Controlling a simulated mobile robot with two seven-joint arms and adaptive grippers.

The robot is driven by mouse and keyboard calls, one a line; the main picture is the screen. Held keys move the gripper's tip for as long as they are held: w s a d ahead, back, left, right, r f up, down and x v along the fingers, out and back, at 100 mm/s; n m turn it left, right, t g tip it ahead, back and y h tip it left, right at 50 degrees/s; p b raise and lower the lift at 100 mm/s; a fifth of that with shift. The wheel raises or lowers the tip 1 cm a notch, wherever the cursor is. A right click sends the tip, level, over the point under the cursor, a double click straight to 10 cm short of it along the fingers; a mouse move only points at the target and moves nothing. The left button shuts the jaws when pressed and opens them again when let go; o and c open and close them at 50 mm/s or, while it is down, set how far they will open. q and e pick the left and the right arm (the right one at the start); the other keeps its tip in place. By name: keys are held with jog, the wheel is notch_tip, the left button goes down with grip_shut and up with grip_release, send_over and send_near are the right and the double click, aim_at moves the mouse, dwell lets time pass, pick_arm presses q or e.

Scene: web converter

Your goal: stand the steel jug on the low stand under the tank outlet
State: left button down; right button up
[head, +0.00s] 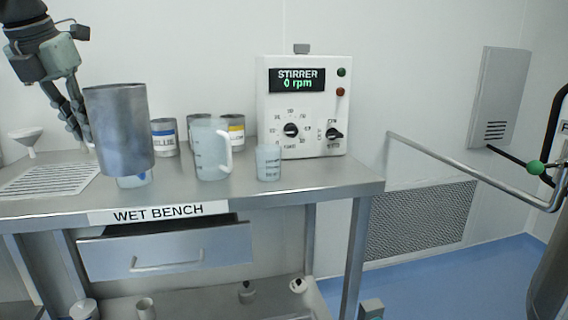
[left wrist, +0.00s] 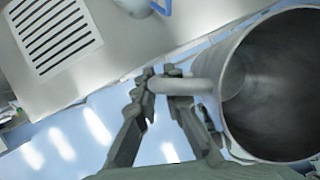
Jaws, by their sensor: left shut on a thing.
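The steel jug (head: 120,132) is a grey open-topped cylinder, held about upright in front of the wet bench in the head view. My left gripper (head: 78,128) is to its left, with the fingers pointing down. In the left wrist view, my left gripper (left wrist: 162,86) is shut on the handle of the steel jug (left wrist: 262,85), and the jug looks empty. The low stand and the tank outlet cannot be made out for certain. My right gripper is not in view.
The wet bench (head: 300,187) bears a white jug (head: 210,152), a small beaker (head: 268,163), several cans, a funnel (head: 33,139) and the stirrer box (head: 303,105). Its drawer (head: 170,250) is partly open. A metal rail (head: 470,170) runs at right above clear blue floor (head: 440,270).

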aim_at(115, 175)
pick_arm(q)
jog(key=s+d+f+m+g, duration=0.3)
jog(key=s+d+f+m, duration=0.1)
jog(key=f+m, duration=0.6)
jog(key=s+d+f+m+g, duration=0.3)
jog(key=d+f+m, duration=0.4)
jog(key=f+m, duration=0.4)
jog(key=s+d+f+m+g+b, duration=0.1)
jog(key=s+d+f+m, duration=0.3)
jog(key=f+m, duration=0.7)
jog(key=d+m+g, duration=0.1)
jog(key=d+m, duration=0.1)
jog(key=m, duration=0.1)
jog(key=shift+s+d+f+m+g, duration=0.15)
jog(key=shift+s+m+g, duration=0.25)
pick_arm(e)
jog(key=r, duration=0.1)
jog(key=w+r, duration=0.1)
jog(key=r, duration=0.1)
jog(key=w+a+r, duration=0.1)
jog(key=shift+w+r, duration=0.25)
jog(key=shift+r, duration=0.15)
